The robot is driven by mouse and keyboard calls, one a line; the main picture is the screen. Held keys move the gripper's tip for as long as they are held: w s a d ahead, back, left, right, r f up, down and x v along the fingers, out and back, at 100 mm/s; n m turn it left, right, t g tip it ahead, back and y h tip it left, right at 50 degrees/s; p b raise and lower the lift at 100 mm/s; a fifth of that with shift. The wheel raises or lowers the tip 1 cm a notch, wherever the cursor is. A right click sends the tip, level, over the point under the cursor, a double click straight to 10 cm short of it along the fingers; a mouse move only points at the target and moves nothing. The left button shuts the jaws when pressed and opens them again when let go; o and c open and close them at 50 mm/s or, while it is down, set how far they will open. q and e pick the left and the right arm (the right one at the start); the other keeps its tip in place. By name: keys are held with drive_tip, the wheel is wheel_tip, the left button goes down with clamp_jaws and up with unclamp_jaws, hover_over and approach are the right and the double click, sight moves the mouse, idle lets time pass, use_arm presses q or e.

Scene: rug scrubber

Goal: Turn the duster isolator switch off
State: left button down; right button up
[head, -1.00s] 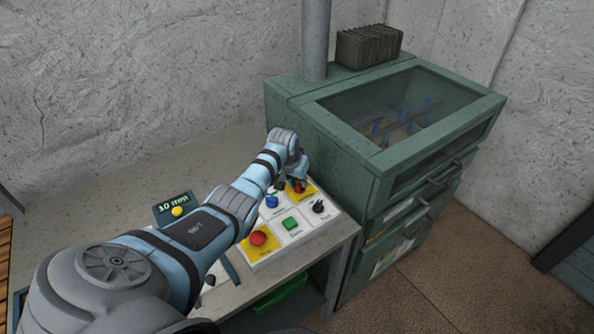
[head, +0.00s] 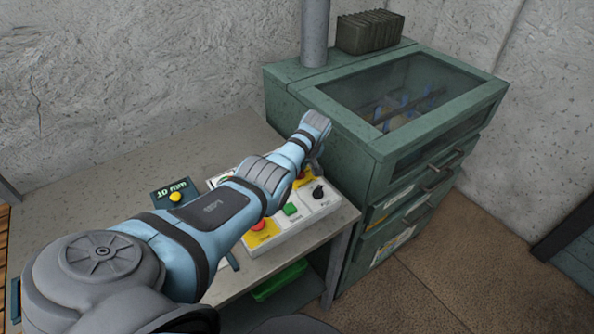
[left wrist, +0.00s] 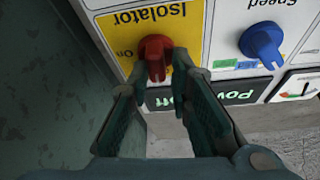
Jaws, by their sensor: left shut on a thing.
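The isolator switch is a red rotary knob (left wrist: 154,56) on a yellow plate (left wrist: 185,17) lettered "Isolator", which appears upside down in the left wrist view. An "On" mark sits beside the knob. A dark label with green letters (left wrist: 235,97) reads partly as "Pow... off", its middle hidden by a finger. My left gripper (left wrist: 158,80) is shut on the red knob, with a finger on either side. In the head view my left gripper (head: 314,168) is at the panel's far right corner, its fingers mostly hidden. My right gripper is not in view.
The white control panel (head: 318,206) also carries a red button (head: 259,224), a green button (head: 291,209), a black knob (head: 318,192) and a blue speed knob (left wrist: 262,44). A green cabinet (head: 330,150) with a glass lid stands close right of the panel.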

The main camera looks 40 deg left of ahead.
use_arm(q)
drive_tip(key=shift+w+d+n+g+b, duration=0.1)
drive_tip(key=shift+d+n+g+b, duration=0.15)
drive_tip(key=shift+n+b, duration=0.75)
drive_tip(key=shift+a, duration=0.1)
drive_tip(key=c, duration=1.6)
unclamp_jaws()
drive_tip(key=shift+a+f, duration=0.1)
drive_tip(key=shift+f, duration=0.05)
drive_tip(key=shift+w+r, duration=0.1)
drive_tip(key=shift+r, duration=0.45)
drive_tip(key=v, duration=1.1)
drive_tip(key=shift+d, duration=0.3)
